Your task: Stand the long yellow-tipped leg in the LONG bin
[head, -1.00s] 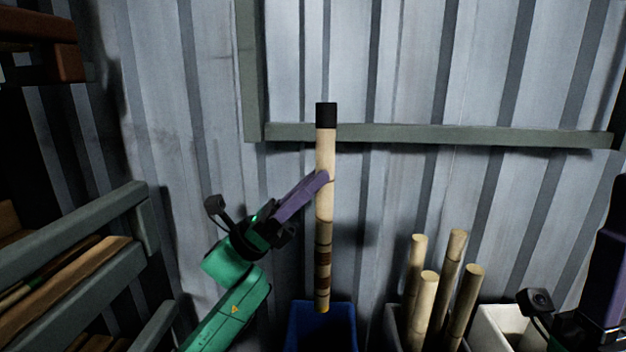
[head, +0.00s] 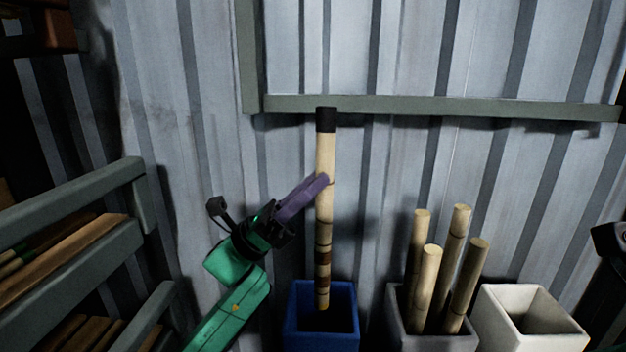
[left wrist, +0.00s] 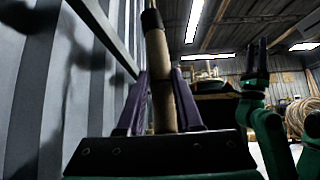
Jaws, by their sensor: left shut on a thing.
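A long pale leg (head: 325,220) with a black upper end, dark bands low down and a yellow lower tip stands upright in the air. My left gripper (head: 322,181) is shut on it at its upper half; in the left wrist view the leg (left wrist: 158,70) runs up between the purple fingers. The yellow tip is over the opening of a blue bin (head: 321,340), apparently at or just below its rim level; I cannot tell how deep. No label shows on the bins.
A grey bin (head: 434,341) holding several plain poles (head: 420,255) stands right of the blue bin. An empty white bin (head: 533,325) is further right. Wooden shelves (head: 80,235) stand at left. A corrugated metal wall with a rail (head: 440,106) is behind.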

